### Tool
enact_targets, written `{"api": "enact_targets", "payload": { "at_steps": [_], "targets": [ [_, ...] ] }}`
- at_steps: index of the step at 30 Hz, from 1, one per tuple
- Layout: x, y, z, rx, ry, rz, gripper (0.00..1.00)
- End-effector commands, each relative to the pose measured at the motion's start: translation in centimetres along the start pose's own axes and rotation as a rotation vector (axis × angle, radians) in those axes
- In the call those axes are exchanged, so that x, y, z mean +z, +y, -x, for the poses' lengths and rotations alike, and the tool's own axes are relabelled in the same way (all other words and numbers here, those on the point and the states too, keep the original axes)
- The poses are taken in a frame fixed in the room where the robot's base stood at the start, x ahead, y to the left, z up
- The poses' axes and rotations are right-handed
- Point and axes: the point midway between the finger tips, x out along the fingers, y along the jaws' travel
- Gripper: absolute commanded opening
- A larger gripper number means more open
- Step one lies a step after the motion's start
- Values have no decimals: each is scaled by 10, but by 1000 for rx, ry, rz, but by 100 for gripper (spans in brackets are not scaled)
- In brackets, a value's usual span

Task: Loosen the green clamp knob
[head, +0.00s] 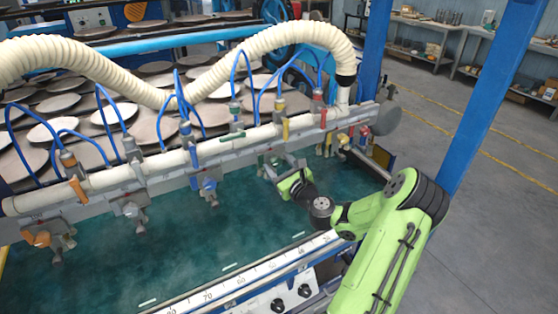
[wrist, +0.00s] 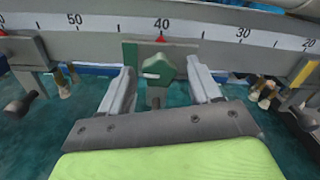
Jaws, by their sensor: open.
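The green clamp knob (wrist: 165,68) sits in the middle of the wrist view, on a green clamp plate (wrist: 131,54) fixed to the grey rail, just below the 40 mark. My gripper (wrist: 162,82) is open, with one finger on each side of the knob and visible gaps to both. I cannot tell how deep the fingertips reach past the knob. In the head view my gripper (head: 273,170) is at the rail below the hoses, and the knob is hidden there by the gripper and arm.
A scale rail (wrist: 210,30) runs across above the knob. Neighbouring clamps stand to the left (wrist: 35,75) and right (wrist: 285,85). In the head view, orange (head: 40,238) and blue (head: 208,186) clamps hang from the rail, over a clear teal surface (head: 190,250). A blue post (head: 490,95) stands at right.

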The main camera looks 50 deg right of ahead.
Motion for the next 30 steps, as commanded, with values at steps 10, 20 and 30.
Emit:
{"api": "enact_targets", "payload": {
  "at_steps": [10,20,30],
  "targets": [
    [-1,0,-3,0,1,0,53],
    [-1,0,-3,0,1,0,7],
    [-2,0,-3,0,1,64,7]
  ]
}}
